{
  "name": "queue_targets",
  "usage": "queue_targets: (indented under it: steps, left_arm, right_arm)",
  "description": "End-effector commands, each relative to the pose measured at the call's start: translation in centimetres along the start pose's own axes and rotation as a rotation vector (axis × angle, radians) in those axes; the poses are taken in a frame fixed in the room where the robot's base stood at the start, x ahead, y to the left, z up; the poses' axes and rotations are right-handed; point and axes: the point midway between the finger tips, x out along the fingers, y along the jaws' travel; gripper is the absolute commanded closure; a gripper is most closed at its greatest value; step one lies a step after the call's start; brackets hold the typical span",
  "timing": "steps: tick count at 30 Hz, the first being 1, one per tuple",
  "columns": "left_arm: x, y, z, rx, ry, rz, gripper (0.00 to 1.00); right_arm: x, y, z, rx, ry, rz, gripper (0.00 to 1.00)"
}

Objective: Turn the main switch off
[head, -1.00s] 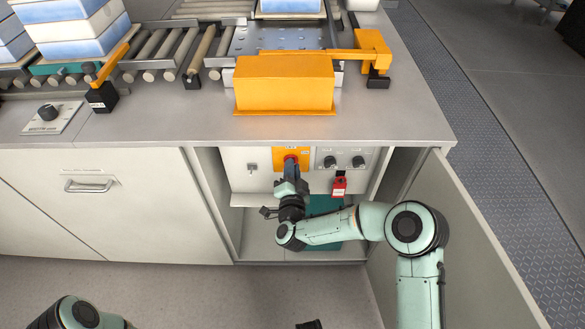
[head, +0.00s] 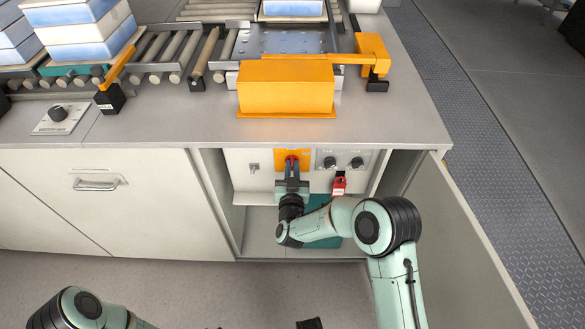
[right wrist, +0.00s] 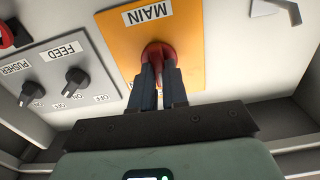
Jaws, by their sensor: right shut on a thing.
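The main switch is a red knob (head: 291,157) on an orange plate (head: 307,155) inside the open cabinet under the counter. In the right wrist view the red knob (right wrist: 157,54) sits on the orange plate (right wrist: 186,25) marked MAIN, with the lettering upside down. My right gripper (head: 291,172) has its fingers around the knob; in the right wrist view both fingers (right wrist: 159,82) are shut on it. The fingers hide part of the knob, and its on/off marks are not readable.
The FEED knob (right wrist: 76,80) and PUSHER knob (right wrist: 31,94) sit on a grey panel beside the main switch. A red padlock-like tag (head: 339,186) hangs below that panel. The open cabinet door (head: 465,225) stands to the right of my arm. The counter edge (head: 200,144) overhangs the cabinet.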

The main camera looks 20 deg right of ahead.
Motion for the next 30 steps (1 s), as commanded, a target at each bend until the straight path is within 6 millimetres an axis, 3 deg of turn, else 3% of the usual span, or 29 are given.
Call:
queue_targets:
  steps: [20,21,23,30]
  left_arm:
    - [-0.21,0.07,0.36,0.001,-0.011,0.001,0.57]
    - [-0.21,0.07,0.36,0.001,-0.011,0.001,0.57]
    - [-0.21,0.07,0.36,0.001,-0.010,0.001,0.57]
    - [-0.22,0.07,0.35,0.001,-0.010,0.001,0.57]
  right_arm:
    - [-0.10,-0.03,0.30,-0.069,-0.007,-0.001,1.00]
    - [-0.10,-0.02,0.31,-0.069,-0.007,-0.001,0.80]
    - [-0.09,-0.02,0.28,-0.068,-0.006,-0.001,0.61]
    - [-0.05,-0.02,0.15,-0.066,-0.003,0.000,0.61]
